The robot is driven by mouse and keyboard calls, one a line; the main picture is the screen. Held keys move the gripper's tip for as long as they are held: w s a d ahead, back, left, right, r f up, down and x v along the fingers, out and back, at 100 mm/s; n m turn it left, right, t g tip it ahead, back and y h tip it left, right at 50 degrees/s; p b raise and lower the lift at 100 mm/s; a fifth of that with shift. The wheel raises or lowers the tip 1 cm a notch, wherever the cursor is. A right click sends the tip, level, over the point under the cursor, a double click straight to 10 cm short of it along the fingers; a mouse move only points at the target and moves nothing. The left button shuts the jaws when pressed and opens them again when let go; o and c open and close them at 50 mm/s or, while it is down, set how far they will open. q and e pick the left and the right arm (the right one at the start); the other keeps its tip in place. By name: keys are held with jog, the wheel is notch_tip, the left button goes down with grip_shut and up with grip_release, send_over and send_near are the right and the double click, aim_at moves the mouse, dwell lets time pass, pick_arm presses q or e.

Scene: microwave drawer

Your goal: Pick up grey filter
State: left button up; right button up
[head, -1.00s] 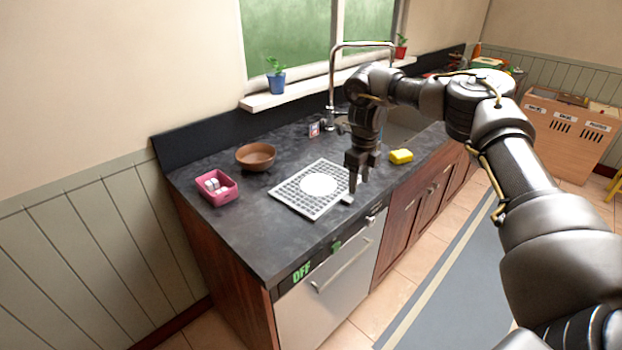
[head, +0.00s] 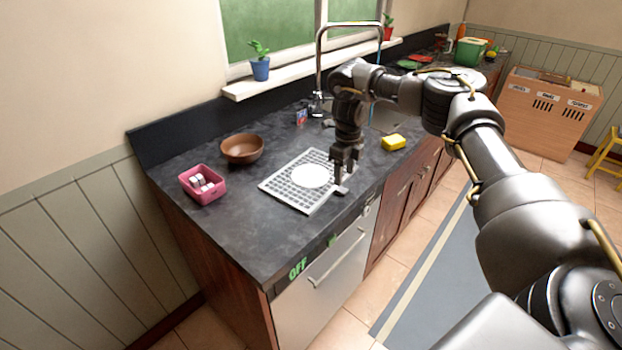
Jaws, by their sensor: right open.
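The grey filter (head: 290,196) is a flat square grid lying on the dark countertop, with a white round disc (head: 310,176) on its middle. A small pale tab (head: 341,191) sticks out at its right side, near the counter's front edge. My right gripper (head: 343,182) points down at this tab with its fingers open. The fingertips are at or just above the tab, and I cannot tell whether they touch it. The gripper hides part of the filter's right edge. My left gripper is not in view.
A brown bowl (head: 242,149) and a pink basket (head: 202,185) with white items stand left of the filter. A yellow sponge (head: 393,142) lies right of my gripper. The faucet (head: 319,70) rises behind. The counter's front left (head: 240,235) is clear.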

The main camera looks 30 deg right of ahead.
aim_at(343, 190)
jog(key=shift+s+a+f, duration=0.1)
jog(key=shift+s+f, duration=0.1)
jog(key=shift+f, duration=0.2)
notch_tip(343, 190, down, 4)
jog(key=shift+r+p, duration=0.2)
jog(key=shift+p, duration=0.7)
jog(key=shift+f, duration=0.35)
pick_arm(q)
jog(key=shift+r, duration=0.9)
pick_arm(e)
jog(key=shift+c, duration=0.3)
grip_shut()
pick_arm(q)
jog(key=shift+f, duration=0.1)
pick_arm(e)
jog(key=shift+r, duration=0.1)
